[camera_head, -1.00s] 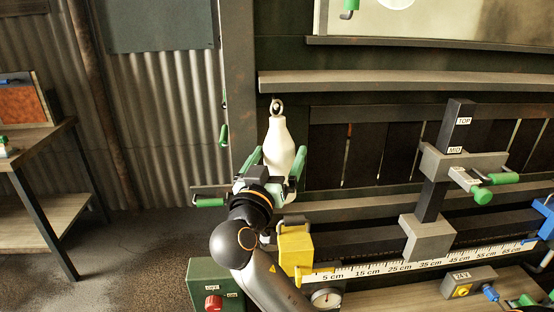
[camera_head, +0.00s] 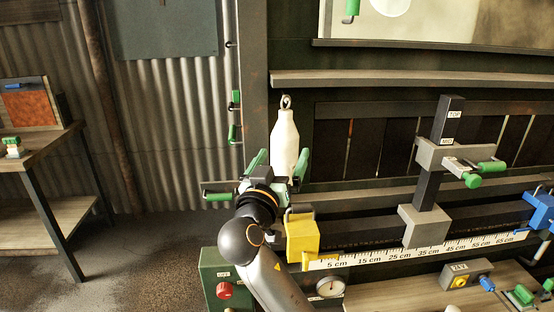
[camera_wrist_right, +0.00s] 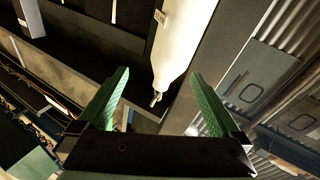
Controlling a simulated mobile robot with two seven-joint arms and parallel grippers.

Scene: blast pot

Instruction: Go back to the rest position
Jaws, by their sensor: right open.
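My right gripper (camera_head: 279,158) is open, its two green fingers spread to either side of a white bottle-shaped pot (camera_head: 285,134) in the head view. The pot is upright, with a metal ring on top; its lower end is hidden behind the gripper. In the right wrist view, the open fingers (camera_wrist_right: 158,98) have a clear gap between them. The white pot (camera_wrist_right: 183,40) shows beyond them, apart from both fingertips in the picture. My left gripper is not in view.
A yellow block (camera_head: 301,238) stands close beside my right arm, at the ruler (camera_head: 400,251). A dark post (camera_head: 437,165) with green handles stands to the right. A green box with a red knob (camera_head: 223,290) is low in front. A wooden table (camera_head: 45,145) is at left, with open floor between.

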